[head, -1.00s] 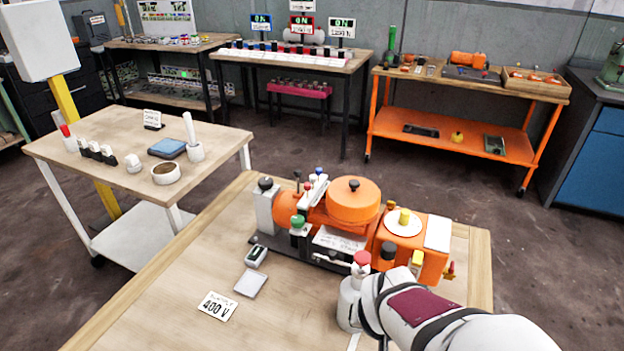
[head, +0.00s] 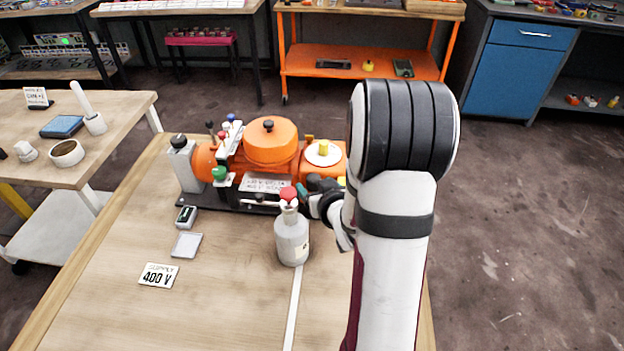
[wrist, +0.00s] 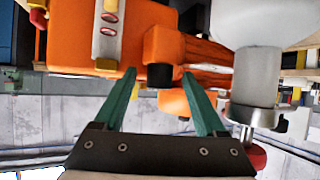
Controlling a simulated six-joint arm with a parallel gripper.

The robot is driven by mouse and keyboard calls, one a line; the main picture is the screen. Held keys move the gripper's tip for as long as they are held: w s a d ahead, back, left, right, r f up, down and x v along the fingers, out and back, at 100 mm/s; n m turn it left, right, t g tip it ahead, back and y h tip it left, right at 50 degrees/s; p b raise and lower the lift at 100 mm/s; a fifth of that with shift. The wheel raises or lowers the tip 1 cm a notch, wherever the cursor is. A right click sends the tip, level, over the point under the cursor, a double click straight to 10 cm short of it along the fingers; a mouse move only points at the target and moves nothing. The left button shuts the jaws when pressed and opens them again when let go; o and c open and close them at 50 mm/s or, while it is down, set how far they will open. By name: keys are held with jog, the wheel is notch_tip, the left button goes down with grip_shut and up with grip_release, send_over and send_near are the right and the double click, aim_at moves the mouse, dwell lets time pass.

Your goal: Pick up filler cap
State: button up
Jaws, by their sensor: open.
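An orange machine (head: 268,185) stands on the wooden table. In the wrist view, which is upside down, a black cap (wrist: 187,77) sits on an orange block of the machine. It looks like the filler cap, though I cannot be sure; in the head view my gripper hides that spot. A yellow knob (head: 323,147) sits on a white disc on the machine's right part. My gripper (head: 303,191) is open beside the machine's front right, with green fingers also seen in the wrist view (wrist: 160,78).
A grey bottle (head: 292,240) with a red top (head: 289,194) stands very close to my gripper; it also shows at right in the wrist view (wrist: 256,95). A 400 V card (head: 158,275) and a small grey plate (head: 187,245) lie left. The table's front left is clear.

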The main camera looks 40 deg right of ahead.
grip_shut()
dwell(0.3)
